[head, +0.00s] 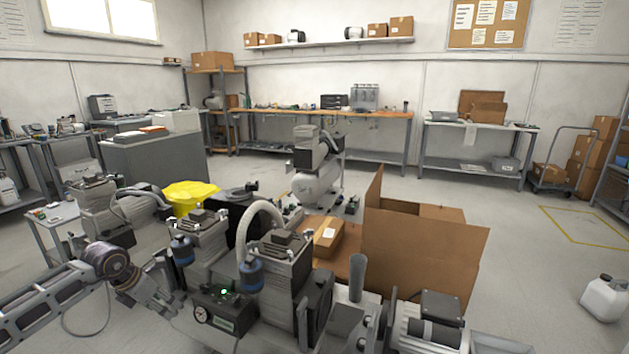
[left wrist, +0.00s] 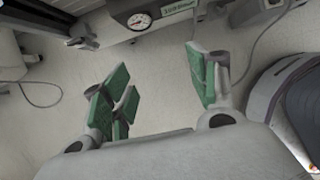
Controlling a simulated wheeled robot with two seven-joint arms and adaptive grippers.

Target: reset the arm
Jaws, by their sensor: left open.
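My left arm comes in from the left in the head view. Its gripper (head: 166,291) is beside the left end of the near compressor unit (head: 225,315), which has a pressure gauge and a small green light. In the left wrist view my left gripper (left wrist: 163,88) has its green-padded fingers spread apart, with only floor visible between them. The unit's gauge (left wrist: 139,20) shows at the top of that view, beyond the fingers. My right gripper is not in view.
An open cardboard box (head: 425,250) stands right of the near compressors. A yellow bag or cover (head: 190,196) lies behind them at the left. A white jug (head: 606,298) is on the floor at the right. Open floor lies at the right. A workbench (head: 320,113) lines the back wall.

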